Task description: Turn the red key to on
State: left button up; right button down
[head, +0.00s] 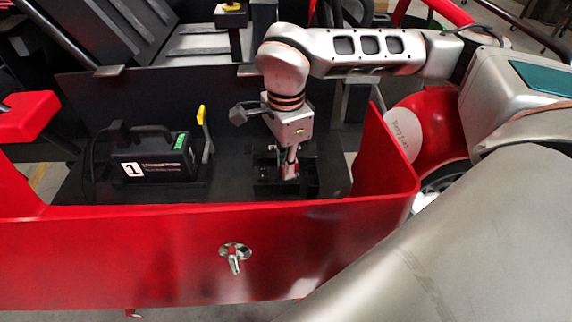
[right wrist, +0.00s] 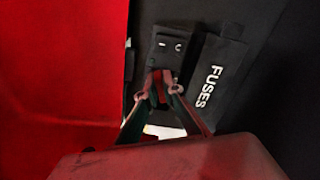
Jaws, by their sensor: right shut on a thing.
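The red key (right wrist: 161,82) shows in the right wrist view between my fingertips, at the lower end of a dark switch plate (right wrist: 171,45) with small white marks. My right gripper (right wrist: 160,94) is shut on the key; it also shows in the head view (head: 289,172), pointing down into the dark tray behind the red side panel. The fingers cover much of the key, so I cannot tell its exact turn angle. My left gripper is not in view.
A dark flap lettered FUSES (right wrist: 211,75) lies beside the switch plate. The red side panel (head: 130,255) bears a silver latch (head: 234,257). A black box marked 1 (head: 155,157) and a yellow-topped lever (head: 202,120) stand left of my right gripper.

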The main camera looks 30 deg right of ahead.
jog(key=m, duration=0.4)
jog(key=shift+w+m, duration=0.1)
jog(key=shift+m, duration=0.3)
jog(key=c, duration=2.1)
grip_release()
jog(key=shift+c, duration=0.2)
jog(key=shift+r, duration=0.1)
